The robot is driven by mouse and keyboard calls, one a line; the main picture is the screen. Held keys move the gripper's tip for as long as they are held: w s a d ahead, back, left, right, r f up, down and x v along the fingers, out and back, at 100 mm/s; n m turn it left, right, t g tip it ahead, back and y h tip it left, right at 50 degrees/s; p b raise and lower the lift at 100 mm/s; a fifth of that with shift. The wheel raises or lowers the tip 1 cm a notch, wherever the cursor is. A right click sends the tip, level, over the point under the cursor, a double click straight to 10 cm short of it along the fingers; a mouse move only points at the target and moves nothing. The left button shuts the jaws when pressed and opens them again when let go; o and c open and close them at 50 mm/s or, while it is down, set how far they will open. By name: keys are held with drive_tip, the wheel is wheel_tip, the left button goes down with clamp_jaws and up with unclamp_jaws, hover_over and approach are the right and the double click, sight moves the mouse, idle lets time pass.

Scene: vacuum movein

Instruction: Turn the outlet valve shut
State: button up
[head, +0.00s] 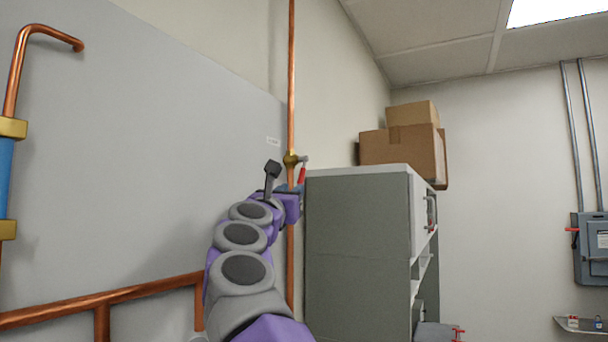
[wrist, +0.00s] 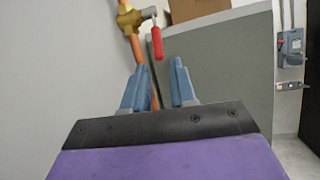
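The outlet valve (head: 291,159) is a brass body on a vertical copper pipe (head: 291,70) by the grey wall panel. Its red lever handle (head: 302,174) hangs down on the right side of the pipe. In the wrist view the brass valve (wrist: 130,18) is at the top, and the red handle (wrist: 157,43) hangs down just beyond my fingertips. My gripper (wrist: 159,68) is open, its two blue fingers apart with nothing held between them. The handle lies beyond and slightly above the gap. In the head view my arm hides part of the gripper (head: 291,188).
A grey cabinet (head: 357,240) stands close to the right of the pipe, with cardboard boxes (head: 400,146) on top. A lower copper pipe (head: 120,295) runs along the wall at left. A grey electrical box (head: 594,248) is on the far right wall.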

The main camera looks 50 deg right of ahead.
sight(300, 179)
drive_tip(key=p+x, duration=0.8)
drive_tip(key=x, duration=0.3)
drive_tip(key=shift+r+p, duration=0.15)
drive_tip(key=shift+p, duration=0.15)
drive_tip(key=shift+a+r, duration=0.1)
drive_tip(key=shift+a, duration=0.25)
drive_tip(key=shift+d, duration=0.1)
clamp_jaws()
